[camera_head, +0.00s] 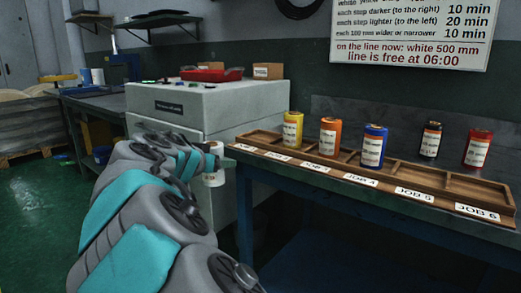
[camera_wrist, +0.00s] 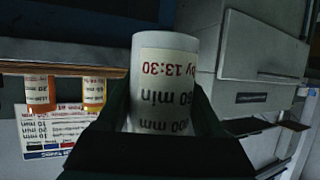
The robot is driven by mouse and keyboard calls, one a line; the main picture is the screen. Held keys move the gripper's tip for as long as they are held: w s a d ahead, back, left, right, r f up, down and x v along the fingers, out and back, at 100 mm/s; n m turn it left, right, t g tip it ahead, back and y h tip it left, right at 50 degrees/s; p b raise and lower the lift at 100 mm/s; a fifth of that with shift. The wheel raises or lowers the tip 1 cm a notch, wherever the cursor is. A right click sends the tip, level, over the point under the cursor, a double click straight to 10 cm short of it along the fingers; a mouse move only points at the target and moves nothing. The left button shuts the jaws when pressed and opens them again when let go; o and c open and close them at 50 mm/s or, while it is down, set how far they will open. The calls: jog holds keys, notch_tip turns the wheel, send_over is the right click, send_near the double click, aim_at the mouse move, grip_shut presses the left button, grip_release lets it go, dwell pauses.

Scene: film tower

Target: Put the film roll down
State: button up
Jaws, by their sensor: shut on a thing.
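A white film roll (camera_wrist: 150,100) fills the middle of the wrist view, its label upside down with "by 13:30" and "60 min" readable. My gripper (camera_wrist: 165,118) is shut on it, with dark fingers on both sides. In the head view the white roll (camera_head: 214,178) is held beside the left end of a wooden tray (camera_head: 447,181), and my arm partly hides the gripper. Yellow (camera_head: 292,131), orange (camera_head: 329,138) and blue (camera_head: 374,147) rolls stand upright in the tray. The JOB 5 and JOB 6 compartments look empty.
Black (camera_head: 430,141) and red (camera_head: 478,149) rolls stand on the bench, seemingly behind the tray. A grey cabinet (camera_head: 230,105) with a red bin (camera_head: 211,75) on top is left of the bench. A wall sign (camera_head: 412,32) reads "line is free at 06:00".

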jog(key=w+d+f+n+y, duration=0.1)
jog(key=w+d+f, duration=0.2)
jog(key=f, duration=0.4)
jog(key=w+d+f+n+y, duration=0.1)
jog(key=w+d+f, duration=0.15)
jog(key=f, duration=0.35)
jog(key=w+d+f+n+y, duration=0.1)
jog(key=w+d+f, duration=0.15)
jog(key=f, duration=0.45)
jog(key=s+d+f, duration=0.1)
jog(key=d+f, duration=0.4)
jog(key=d, duration=0.4)
jog(key=s+d+f+y+p, duration=0.1)
jog(key=s+d+f, duration=0.1)
jog(key=d+f, duration=0.3)
jog(key=d, duration=0.3)
jog(key=shift+d+n+t, duration=0.3)
jog(key=shift+d+t, duration=0.05)
jog(key=shift+t, duration=0.05)
